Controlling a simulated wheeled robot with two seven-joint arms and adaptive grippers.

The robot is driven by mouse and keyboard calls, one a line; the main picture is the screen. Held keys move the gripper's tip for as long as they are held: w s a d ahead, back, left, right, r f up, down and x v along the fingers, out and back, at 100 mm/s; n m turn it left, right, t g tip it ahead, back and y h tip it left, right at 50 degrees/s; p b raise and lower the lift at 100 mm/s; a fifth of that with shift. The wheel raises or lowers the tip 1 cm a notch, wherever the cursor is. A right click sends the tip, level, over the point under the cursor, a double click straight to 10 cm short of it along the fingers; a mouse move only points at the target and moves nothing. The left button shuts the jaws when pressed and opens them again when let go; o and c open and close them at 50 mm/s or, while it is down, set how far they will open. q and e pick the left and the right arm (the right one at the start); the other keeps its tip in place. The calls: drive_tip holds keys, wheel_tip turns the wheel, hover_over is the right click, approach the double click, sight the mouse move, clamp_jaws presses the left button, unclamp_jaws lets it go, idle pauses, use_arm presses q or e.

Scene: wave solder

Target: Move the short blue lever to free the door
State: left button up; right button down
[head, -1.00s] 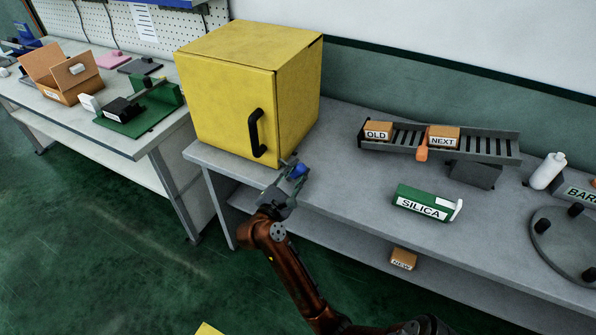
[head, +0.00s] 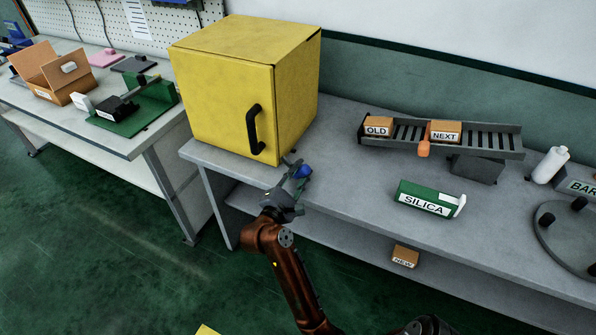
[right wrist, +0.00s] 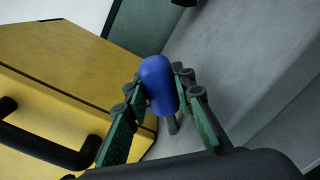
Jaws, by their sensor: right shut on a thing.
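The short blue lever has a rounded blue knob (right wrist: 158,84) on a grey stem in the right wrist view. In the head view the knob (head: 304,171) shows at the front edge of the bench, just below the yellow cabinet's right corner. My right gripper (head: 297,174) is at the lever with its fingers on either side of the knob, shut on it. The fingers (right wrist: 158,100) hide part of the stem. The yellow cabinet's door (head: 225,105) is closed, with a black handle (head: 254,130). My left gripper is not in view.
The grey bench (head: 350,185) holds a rack (head: 480,142) with orange boxes, a green SILICA box (head: 425,198) and a white bottle (head: 550,165). A box marked NEW (head: 404,256) is on the lower shelf. A second bench (head: 130,146) stands at the left.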

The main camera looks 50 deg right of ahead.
sight(299, 175)
drive_tip(key=shift+f, duration=0.1)
drive_tip(key=c, duration=1.6)
unclamp_jaws()
drive_tip(key=v, duration=0.7)
drive_tip(key=shift+s+a, duration=0.1)
drive_tip(key=shift+a, duration=0.15)
